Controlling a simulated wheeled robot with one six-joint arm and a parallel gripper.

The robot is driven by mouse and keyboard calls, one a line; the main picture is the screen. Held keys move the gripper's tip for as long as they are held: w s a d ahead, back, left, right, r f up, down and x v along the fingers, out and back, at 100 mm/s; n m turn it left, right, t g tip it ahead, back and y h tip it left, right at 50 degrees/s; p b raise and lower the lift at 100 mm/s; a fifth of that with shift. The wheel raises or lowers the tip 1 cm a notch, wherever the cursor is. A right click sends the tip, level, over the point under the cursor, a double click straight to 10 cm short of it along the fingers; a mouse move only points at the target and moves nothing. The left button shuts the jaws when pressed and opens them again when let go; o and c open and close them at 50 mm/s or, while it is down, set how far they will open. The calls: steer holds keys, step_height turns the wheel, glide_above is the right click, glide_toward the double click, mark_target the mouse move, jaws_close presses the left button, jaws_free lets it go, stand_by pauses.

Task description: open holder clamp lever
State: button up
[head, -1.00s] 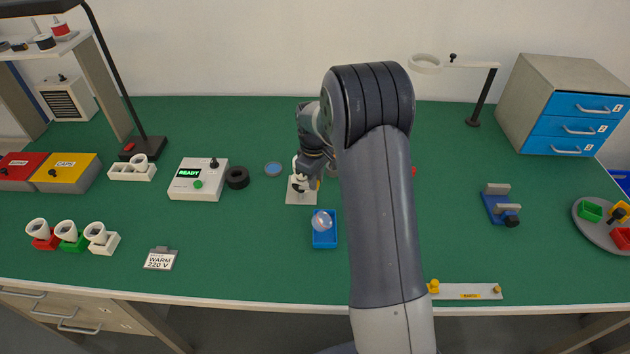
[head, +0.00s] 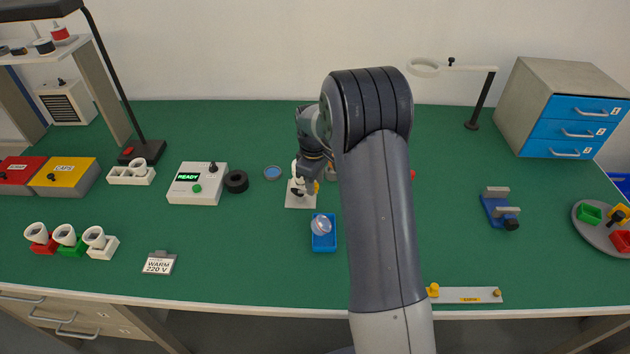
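The holder stands on a small pale plate (head: 294,204) in the middle of the green table. A bit of yellow shows at its right side, but its lever is too small and too covered by my arm to make out. My gripper (head: 300,189) points down at the holder, right over or against it. Its fingertips are tiny and partly merged with the holder. I cannot tell whether they touch the lever, or whether they are open or shut.
A blue tray (head: 324,246) with a clear bulb (head: 321,225) sits just in front of the holder. A black ring (head: 236,181) and a white READY box (head: 197,185) stand to the left. My arm hides the table to the right.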

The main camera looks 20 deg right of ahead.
step_height(320, 180, up, 11)
steer(key=shift+s+a+b, duration=0.2)
steer(key=shift+s+b, duration=0.05)
steer(key=shift+b, duration=0.15)
steer(key=shift+f, duration=0.1)
stand_by(0.3)
steer(key=f, duration=0.5)
steer(key=f+p, duration=0.1)
steer(key=f, duration=0.5)
steer(key=shift+w+d, duration=0.2)
steer(key=shift+r, duration=0.1)
